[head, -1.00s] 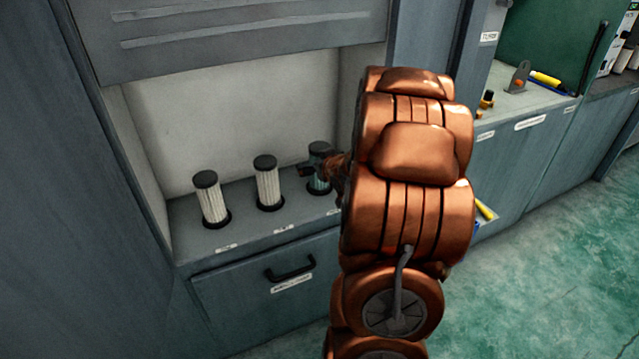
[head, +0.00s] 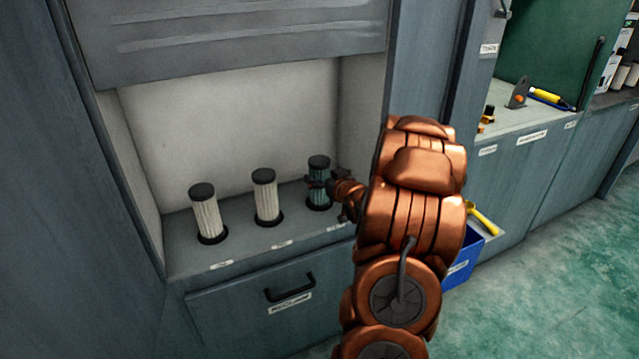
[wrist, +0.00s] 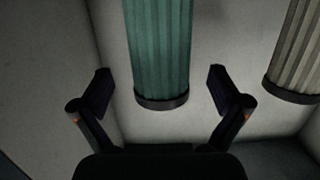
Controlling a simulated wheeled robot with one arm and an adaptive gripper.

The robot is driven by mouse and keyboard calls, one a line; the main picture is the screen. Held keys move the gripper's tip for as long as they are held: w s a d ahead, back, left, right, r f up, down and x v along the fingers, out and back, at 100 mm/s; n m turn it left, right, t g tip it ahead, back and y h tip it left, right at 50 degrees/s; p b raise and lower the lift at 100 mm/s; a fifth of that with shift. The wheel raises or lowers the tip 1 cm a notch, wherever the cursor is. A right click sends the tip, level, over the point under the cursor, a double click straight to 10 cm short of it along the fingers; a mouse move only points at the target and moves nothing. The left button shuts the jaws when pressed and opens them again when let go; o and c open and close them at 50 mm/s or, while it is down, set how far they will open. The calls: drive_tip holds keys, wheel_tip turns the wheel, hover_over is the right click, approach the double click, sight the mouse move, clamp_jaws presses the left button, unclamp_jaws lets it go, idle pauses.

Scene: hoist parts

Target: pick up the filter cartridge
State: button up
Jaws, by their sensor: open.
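The teal pleated filter cartridge (head: 320,188) with a black cap stands upright at the right end of a row of cartridges on the grey bench of the alcove. In the wrist view the cartridge (wrist: 160,50) runs down from the top edge, and its dark end cap lies low between the fingers. My gripper (head: 319,182) is at the cartridge's upper part, just below the cap. In the wrist view my gripper (wrist: 160,85) is open, one finger on each side with a visible gap. The copper arm covers the area right of the cartridge.
Two white pleated cartridges, the middle one (head: 266,198) and the left one (head: 207,214), stand in round holders beside it. The alcove's side wall is close on the right. A drawer handle (head: 290,288) sticks out below. A blue bin (head: 461,262) is at the right.

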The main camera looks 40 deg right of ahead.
drive_tip(key=x, duration=0.3)
drive_tip(key=shift+w, duration=0.15)
drive_tip(key=c, duration=1.5)
